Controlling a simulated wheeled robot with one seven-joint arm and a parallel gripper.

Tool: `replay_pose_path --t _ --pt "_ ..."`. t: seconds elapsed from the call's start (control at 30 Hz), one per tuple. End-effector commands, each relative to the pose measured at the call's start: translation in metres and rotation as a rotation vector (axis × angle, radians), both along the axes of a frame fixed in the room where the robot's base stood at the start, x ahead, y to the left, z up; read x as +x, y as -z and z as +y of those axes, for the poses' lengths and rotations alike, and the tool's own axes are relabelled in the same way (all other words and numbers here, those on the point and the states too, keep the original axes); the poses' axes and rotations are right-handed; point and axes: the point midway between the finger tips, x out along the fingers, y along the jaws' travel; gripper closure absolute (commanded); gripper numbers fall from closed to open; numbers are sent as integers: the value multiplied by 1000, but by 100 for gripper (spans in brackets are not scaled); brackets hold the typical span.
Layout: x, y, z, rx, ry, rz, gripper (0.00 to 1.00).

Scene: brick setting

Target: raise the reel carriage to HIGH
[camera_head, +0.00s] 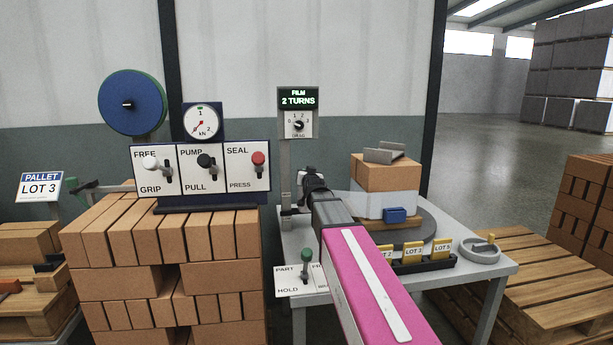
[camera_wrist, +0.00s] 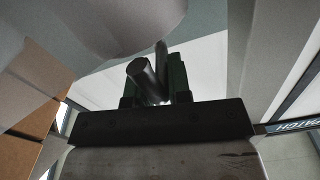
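The grey post (camera_head: 285,160) stands on the table's left side under the FILM display. A small grey bracket (camera_head: 290,211) is on its lower part, probably the reel carriage; no HIGH mark can be read. My gripper (camera_head: 307,177) is beside the post, near the bracket's height, and my pink arm hides part of that area. In the wrist view, a grey cylinder (camera_wrist: 142,76) shows just beyond the dark gripper body, close to dark green parts (camera_wrist: 178,76). I cannot tell whether the fingers hold the cylinder. A pale rounded surface (camera_wrist: 125,25) hangs above.
The display (camera_head: 298,98) reads FILM 2 TURNS. Wrapped bricks (camera_head: 385,176) sit on a turntable (camera_head: 425,225). LOT tags and a small grey dish (camera_head: 481,250) are at the table's right. A lever panel (camera_head: 296,284) is at the front left; stacked bricks (camera_head: 110,240) stand left.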

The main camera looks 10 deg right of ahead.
Motion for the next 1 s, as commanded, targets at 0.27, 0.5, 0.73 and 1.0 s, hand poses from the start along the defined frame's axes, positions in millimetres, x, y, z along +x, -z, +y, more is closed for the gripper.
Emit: replay_pose_path --t 0.27,0.5,0.73,1.0 --pt "0 -31 2 6 -3 -4 100" --pt "1 -75 3 8 -2 -3 100" --pt "1 -108 3 10 -3 -4 100" --pt "0 -117 3 10 -4 -6 100"
